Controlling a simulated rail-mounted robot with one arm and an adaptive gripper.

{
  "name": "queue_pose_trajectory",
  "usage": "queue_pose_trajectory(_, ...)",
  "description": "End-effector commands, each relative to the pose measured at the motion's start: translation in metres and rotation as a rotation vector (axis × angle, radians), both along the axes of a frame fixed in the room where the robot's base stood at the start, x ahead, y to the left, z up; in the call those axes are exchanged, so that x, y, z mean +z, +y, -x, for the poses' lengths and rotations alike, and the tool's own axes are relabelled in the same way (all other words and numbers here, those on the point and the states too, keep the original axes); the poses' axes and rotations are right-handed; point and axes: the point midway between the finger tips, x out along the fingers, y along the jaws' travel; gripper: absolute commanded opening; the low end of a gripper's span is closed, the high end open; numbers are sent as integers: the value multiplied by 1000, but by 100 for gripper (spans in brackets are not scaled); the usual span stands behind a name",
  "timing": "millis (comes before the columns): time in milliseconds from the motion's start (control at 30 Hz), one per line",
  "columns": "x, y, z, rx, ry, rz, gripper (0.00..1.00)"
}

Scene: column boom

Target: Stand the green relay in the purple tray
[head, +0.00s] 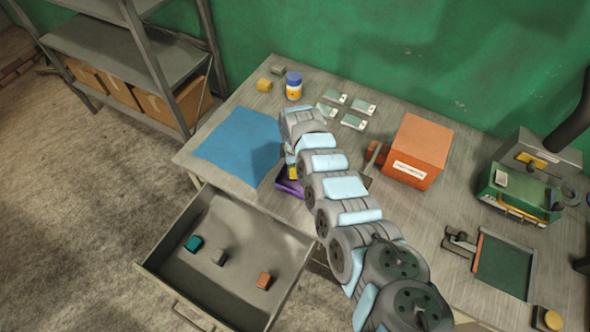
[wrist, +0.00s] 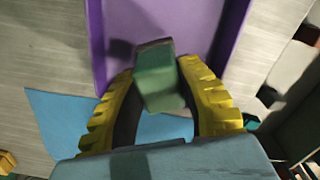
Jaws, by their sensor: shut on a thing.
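The green relay (wrist: 158,80) is a small green block with a darker end. My gripper (wrist: 163,82) is shut on it, with a yellow finger on each side. The relay leans a little in the wrist view, and its dark end points toward the purple tray (wrist: 206,25). I cannot tell whether it touches the tray floor. In the head view the tray (head: 291,187) shows only in part beside my arm, which hides the rest. My gripper (head: 292,172) is over the tray there, and the relay is hidden.
A blue mat (head: 238,138) lies left of the tray. An open drawer (head: 215,283) below holds teal (head: 194,243), grey (head: 218,257) and orange (head: 264,280) blocks. A blue-lidded jar (head: 293,87) and small cards (head: 353,122) stand behind. An orange box (head: 417,145) is at right.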

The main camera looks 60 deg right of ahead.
Motion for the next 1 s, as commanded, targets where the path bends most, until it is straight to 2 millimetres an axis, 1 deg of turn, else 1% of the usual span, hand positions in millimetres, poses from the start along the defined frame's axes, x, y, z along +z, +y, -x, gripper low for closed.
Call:
queue_pose_trajectory(100, -6, -1, 0, -2, 0, 3, 0)
queue_pose_trajectory(333, -6, -1, 0, -2, -3, 3, 0)
queue_pose_trajectory(500, -10, -1, 0, -2, -3, 3, 0)
queue_pose_trajectory(533, -10, -1, 0, -2, -3, 3, 41)
queue_pose_trajectory(600, -9, -1, 0, -2, -2, 2, 56)
queue_pose_trajectory(867, -9, -1, 0, -2, -2, 2, 56)
queue_pose_trajectory(1000, -4, -1, 0, -3, -2, 2, 56)
